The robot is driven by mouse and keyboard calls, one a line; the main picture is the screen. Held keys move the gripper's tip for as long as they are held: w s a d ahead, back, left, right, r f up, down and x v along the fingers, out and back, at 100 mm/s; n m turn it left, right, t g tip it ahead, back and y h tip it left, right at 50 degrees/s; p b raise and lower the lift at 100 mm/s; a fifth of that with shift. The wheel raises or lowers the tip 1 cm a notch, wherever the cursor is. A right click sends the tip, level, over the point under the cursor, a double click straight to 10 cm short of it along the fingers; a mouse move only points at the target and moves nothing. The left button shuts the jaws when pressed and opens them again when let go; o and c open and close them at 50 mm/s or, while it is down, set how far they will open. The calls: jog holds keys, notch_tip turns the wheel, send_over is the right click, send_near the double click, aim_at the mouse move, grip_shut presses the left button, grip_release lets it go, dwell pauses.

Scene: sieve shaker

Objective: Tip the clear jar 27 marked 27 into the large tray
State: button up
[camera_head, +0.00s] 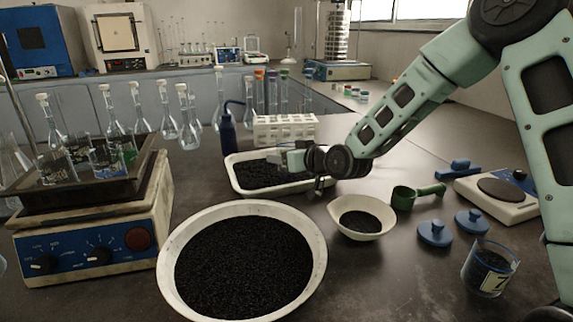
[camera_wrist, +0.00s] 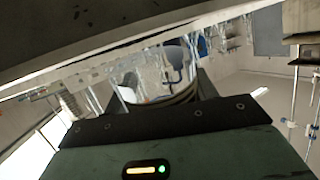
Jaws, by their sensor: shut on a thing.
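My gripper (camera_head: 292,161) is low over the white rectangular tray (camera_head: 236,184), which holds black granules. It is shut on a clear jar (camera_wrist: 150,86), seen between the fingers in the wrist view. In the head view my gripper and wrist mostly hide this jar, and its mark cannot be read. I cannot tell whether anything is pouring from it. Another clear jar (camera_head: 487,270) with dark contents stands at the lower right; its label shows a 7.
A large round white basin (camera_head: 171,262) of black granules is in front. A small white bowl (camera_head: 340,225), a green scoop (camera_head: 426,192), blue lids (camera_head: 434,233) and a balance (camera_head: 499,194) are to the right. A shaker with flasks (camera_head: 94,239) stands left; a tube rack (camera_head: 285,129) stands behind the tray.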

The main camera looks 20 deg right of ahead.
jog(key=shift+w+n+t+y+b, duration=0.45)
jog(key=shift+t+b, duration=0.85)
jog(key=shift+b, duration=1.85)
jog(key=shift+w+r, duration=0.1)
jog(key=shift+r, duration=0.1)
